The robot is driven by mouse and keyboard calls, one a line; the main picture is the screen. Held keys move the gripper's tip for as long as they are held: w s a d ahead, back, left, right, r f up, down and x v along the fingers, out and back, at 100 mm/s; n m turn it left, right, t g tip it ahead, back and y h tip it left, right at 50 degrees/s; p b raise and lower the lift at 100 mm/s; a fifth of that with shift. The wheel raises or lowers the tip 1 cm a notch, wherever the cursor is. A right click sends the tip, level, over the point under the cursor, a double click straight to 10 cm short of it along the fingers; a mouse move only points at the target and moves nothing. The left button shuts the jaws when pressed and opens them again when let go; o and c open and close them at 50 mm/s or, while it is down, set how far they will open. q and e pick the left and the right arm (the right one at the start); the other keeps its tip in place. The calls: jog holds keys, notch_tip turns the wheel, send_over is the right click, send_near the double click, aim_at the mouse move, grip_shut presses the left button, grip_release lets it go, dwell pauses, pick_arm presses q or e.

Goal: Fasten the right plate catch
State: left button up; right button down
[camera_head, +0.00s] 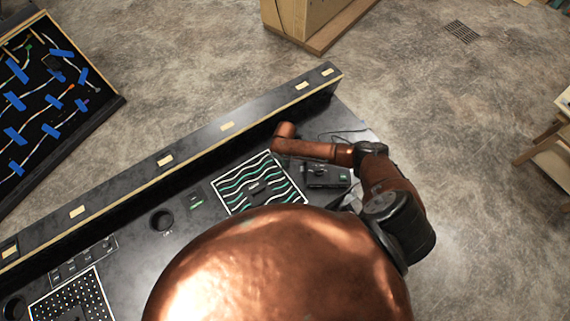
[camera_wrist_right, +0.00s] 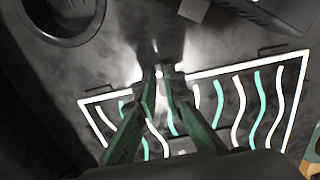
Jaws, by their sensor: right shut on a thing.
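The plate (camera_head: 220,184) with white edging and wavy white and green strips lies on the dark console. It also shows in the wrist view (camera_wrist_right: 293,95). My right gripper (camera_wrist_right: 165,73) has green fingers, with their tips close together at the plate's far edge in that view. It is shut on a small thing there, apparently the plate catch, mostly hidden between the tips. I cannot tell whether the catch is fastened. Small dark fittings (camera_wrist_right: 271,50) sit by the plate's edge. In the head view my copper right arm hides the gripper. My left gripper is not in view.
The console's raised back wall (camera_head: 227,126) runs behind the plate. A black box (camera_head: 327,176) stands right of the plate. A round hole (camera_head: 162,220) and a dotted panel (camera_head: 70,298) lie to the left. A cable board (camera_head: 45,100) stands beyond.

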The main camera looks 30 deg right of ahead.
jog(key=c, duration=2)
grip_release()
jog(key=shift+r, duration=0.1)
notch_tip(320, 180, up, 12)
jog(key=shift+f, duration=0.1)
